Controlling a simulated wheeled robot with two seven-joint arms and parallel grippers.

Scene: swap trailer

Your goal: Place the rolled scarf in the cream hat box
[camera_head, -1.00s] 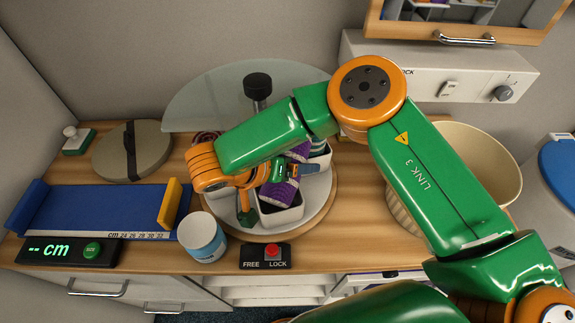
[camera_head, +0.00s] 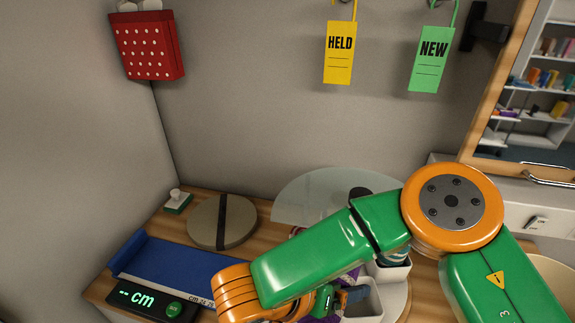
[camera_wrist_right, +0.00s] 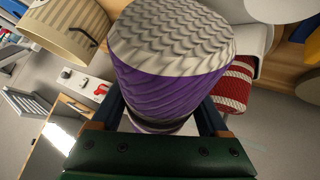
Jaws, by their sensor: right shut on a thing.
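The rolled scarf (camera_wrist_right: 175,75) is purple with a grey-white knitted end. In the right wrist view it stands between the two fingers of my right gripper (camera_wrist_right: 160,112), which is shut on it. In the head view the right gripper (camera_head: 335,299) is at the bottom, partly behind its own arm, with purple beside it by the white bins (camera_head: 365,303). I cannot tell whether the scarf is clear of its bin. A cream ribbed round box (camera_wrist_right: 66,28) is at the upper left of the wrist view; its edge shows at lower right in the head view (camera_head: 556,275). My left gripper is out of view.
A curved glass screen (camera_head: 310,192) stands behind the bins. To the left are a round strapped lid (camera_head: 207,222), a blue measuring board (camera_head: 180,265) and a cm display (camera_head: 145,299). A red striped knit roll (camera_wrist_right: 233,88) is close right of the scarf in the wrist view.

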